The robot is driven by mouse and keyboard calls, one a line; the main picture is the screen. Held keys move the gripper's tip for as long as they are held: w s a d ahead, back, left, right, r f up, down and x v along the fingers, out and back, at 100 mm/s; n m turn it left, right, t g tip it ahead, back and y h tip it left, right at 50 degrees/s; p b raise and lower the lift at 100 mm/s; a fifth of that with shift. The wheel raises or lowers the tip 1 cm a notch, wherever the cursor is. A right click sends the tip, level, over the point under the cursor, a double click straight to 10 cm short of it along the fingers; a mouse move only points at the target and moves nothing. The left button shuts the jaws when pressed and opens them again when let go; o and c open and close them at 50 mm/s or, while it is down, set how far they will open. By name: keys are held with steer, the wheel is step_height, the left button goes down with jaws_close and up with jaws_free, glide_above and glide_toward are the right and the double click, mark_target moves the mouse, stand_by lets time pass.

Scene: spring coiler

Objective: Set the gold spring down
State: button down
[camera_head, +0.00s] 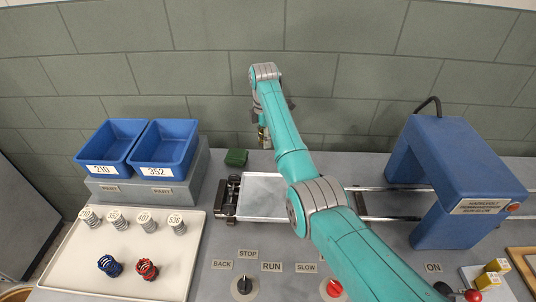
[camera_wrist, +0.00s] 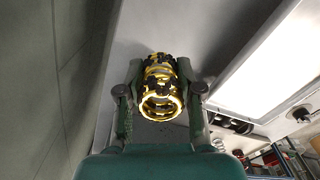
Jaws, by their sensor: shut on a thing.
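The gold spring (camera_wrist: 161,86) is held between the two fingers of my gripper (camera_wrist: 160,92) in the wrist view. It is a bright gold coil with dark patches, and its open end faces the camera. What lies directly beneath the spring cannot be told.
Two blue bins, 210 (camera_head: 111,145) and 352 (camera_head: 165,147), stand on a grey block at left. A white tray (camera_head: 85,262) holds labelled silver springs, a blue spring (camera_head: 110,266) and a red spring (camera_head: 146,269).

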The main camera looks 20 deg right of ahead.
mark_target(265, 162)
steer(key=shift+f, duration=4.1)
steer(key=shift+f, duration=0.1)
steer(key=c, duration=0.7)
jaws_free()
steer(key=shift+c, duration=0.2)
step_height(265, 162, up, 12)
steer(key=shift+r, duration=0.1)
steer(key=shift+a, duration=0.1)
